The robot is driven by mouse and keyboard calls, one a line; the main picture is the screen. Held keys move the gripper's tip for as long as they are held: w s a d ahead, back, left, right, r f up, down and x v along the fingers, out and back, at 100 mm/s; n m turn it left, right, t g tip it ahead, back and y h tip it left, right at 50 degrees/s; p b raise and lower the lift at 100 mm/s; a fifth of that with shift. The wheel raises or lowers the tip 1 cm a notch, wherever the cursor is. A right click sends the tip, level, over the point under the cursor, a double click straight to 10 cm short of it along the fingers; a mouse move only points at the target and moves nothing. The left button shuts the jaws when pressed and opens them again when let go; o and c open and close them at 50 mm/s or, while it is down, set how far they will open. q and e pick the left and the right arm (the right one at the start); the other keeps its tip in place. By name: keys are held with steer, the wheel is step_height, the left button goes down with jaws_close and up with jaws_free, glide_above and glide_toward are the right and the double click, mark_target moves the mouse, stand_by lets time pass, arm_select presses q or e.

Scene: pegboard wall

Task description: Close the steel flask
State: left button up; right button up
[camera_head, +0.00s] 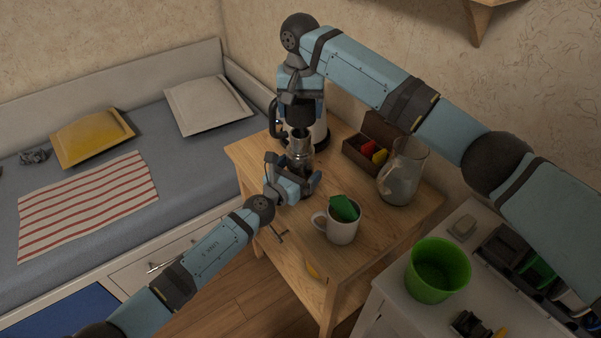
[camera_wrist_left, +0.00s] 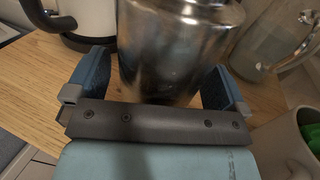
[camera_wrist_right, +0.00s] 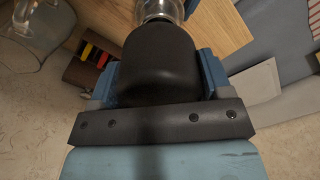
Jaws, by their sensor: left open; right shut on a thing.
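The steel flask (camera_head: 300,148) stands upright on the wooden table, its neck showing. My left gripper (camera_head: 296,178) is open at the flask's side; in the left wrist view the flask's shiny body (camera_wrist_left: 175,50) is between its two blue fingers. My right gripper (camera_head: 301,106) points down above the flask and is shut on a black cup-shaped lid (camera_wrist_right: 162,62). In the head view the lid (camera_head: 302,116) is directly over the flask's neck. I cannot tell whether lid and neck touch. The flask's neck also shows in the right wrist view (camera_wrist_right: 158,9).
A white kettle (camera_head: 319,132) stands just behind the flask. A glass pitcher (camera_head: 403,175), a box with coloured items (camera_head: 361,164) and a white mug (camera_head: 342,232) with something green in it stand to the right. A green bucket (camera_head: 437,272) is on the white cabinet.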

mark_target(300, 132)
arm_select(q)
steer(key=shift+w+d, duration=0.1)
steer(key=c, duration=1.3)
arm_select(e)
steer(key=shift+f, duration=2.45)
steer(key=shift+f, duration=0.9)
steer(key=shift+f, duration=0.6)
